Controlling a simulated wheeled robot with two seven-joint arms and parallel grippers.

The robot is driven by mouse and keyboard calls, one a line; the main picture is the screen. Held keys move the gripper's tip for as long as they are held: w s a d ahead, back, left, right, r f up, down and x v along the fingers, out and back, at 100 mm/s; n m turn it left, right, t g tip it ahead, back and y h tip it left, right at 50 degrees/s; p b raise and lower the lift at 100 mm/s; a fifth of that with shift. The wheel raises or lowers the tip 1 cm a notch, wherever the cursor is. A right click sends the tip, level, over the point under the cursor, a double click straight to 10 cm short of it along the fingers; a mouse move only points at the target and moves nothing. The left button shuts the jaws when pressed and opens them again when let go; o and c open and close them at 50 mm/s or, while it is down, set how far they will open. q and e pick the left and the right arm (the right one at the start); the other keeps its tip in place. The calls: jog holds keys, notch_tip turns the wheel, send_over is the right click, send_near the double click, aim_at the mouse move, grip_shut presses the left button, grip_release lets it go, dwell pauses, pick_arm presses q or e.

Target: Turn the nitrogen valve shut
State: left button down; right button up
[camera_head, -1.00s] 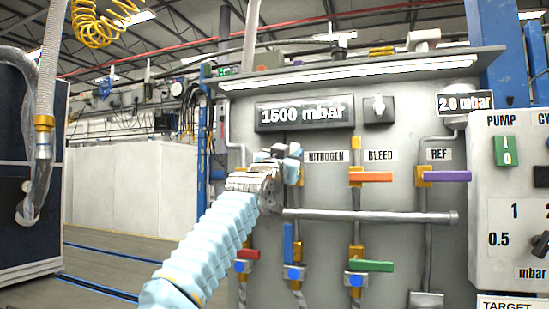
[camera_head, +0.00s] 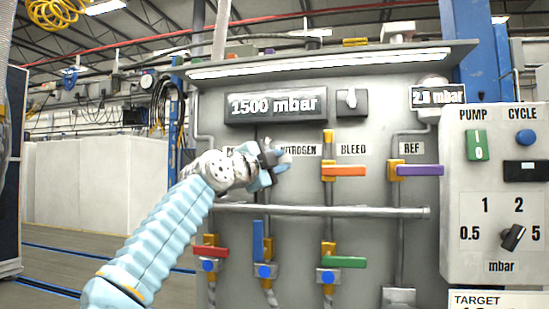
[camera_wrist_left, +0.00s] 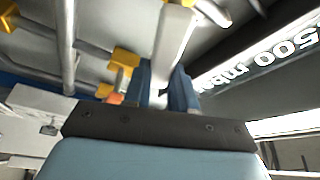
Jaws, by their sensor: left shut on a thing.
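The nitrogen valve sits on the grey panel under the NITROGEN label (camera_head: 298,150), mostly hidden behind my left gripper (camera_head: 274,165) in the head view. In the left wrist view, a pale handle (camera_wrist_left: 174,38) runs between the blue fingers of my left gripper (camera_wrist_left: 164,88), which are shut on it. I take it to be the nitrogen valve handle. How far it is turned is hard to tell. My right gripper is not in view.
The bleed valve's orange handle (camera_head: 345,171) and the purple REF handle (camera_head: 420,170) are to the right. A horizontal pipe (camera_head: 320,211) runs below. Red (camera_head: 210,252), blue (camera_head: 258,240) and green (camera_head: 345,262) handles are lower. The display (camera_head: 275,106) is above.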

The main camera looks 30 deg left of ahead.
pick_arm(q)
jog(key=shift+w+d+f+m+g+h+p, duration=0.15)
jog(key=shift+f+m+g, duration=0.15)
jog(key=shift+m, duration=0.45)
jog(key=shift+s+a+f+m+g+h+p, duration=0.1)
jog(key=shift+f+m+g, duration=0.25)
jog(key=shift+m, duration=0.35)
jog(key=shift+w+d+f+m+g+h+p, duration=0.15)
jog(key=shift+f+m, duration=0.25)
jog(key=shift+m, duration=0.35)
jog(key=shift+s, duration=0.1)
jog(key=c, duration=0.9)
grip_release()
jog(key=shift+f, duration=0.1)
jog(key=shift+s+a+b, duration=0.2)
jog(key=shift+s+b, duration=0.6)
jog(key=shift+s, duration=1.5)
jog(key=shift+s+a+b, duration=0.2)
jog(key=shift+s+b, duration=0.6)
jog(key=shift+s, duration=1.45)
jog(key=shift+s+a+b, duration=0.2)
jog(key=shift+s+b, duration=0.6)
jog(key=shift+s, duration=1.5)
